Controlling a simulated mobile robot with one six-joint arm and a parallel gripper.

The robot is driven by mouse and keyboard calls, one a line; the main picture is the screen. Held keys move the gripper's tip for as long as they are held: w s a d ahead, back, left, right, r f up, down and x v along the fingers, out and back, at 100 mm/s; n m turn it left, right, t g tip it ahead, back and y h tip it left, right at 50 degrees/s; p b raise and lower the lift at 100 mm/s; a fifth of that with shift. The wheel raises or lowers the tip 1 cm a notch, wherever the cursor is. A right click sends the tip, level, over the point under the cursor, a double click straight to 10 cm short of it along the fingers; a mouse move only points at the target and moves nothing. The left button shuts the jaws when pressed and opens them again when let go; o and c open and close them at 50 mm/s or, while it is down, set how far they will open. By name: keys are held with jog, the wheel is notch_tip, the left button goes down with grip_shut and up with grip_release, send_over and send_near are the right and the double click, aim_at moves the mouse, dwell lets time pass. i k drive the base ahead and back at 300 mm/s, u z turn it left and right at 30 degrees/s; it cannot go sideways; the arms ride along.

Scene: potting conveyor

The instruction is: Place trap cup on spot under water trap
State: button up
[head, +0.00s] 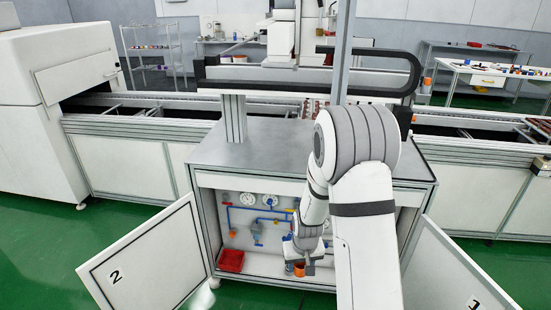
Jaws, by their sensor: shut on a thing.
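My gripper (299,260) reaches down into the open cabinet, low in front of its back panel. It is shut on a small orange cup (299,269), which looks like the trap cup. The cup is close to the cabinet floor; whether it touches the floor cannot be told. A blue and grey fitting (257,238) hangs from the blue pipe to the left of my gripper and looks like a water trap. My arm hides the right part of the panel. No marked spot can be made out on the floor.
A red tray (231,260) sits at the left of the cabinet floor (262,268). Round gauges (243,199) and blue pipes line the panel. Cabinet door 2 (145,262) stands open at left, door 1 (462,270) at right. Bare floor shows between tray and gripper.

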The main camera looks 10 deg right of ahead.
aim_at(257, 257)
jog(key=z, duration=0.05)
jog(key=i, duration=0.85)
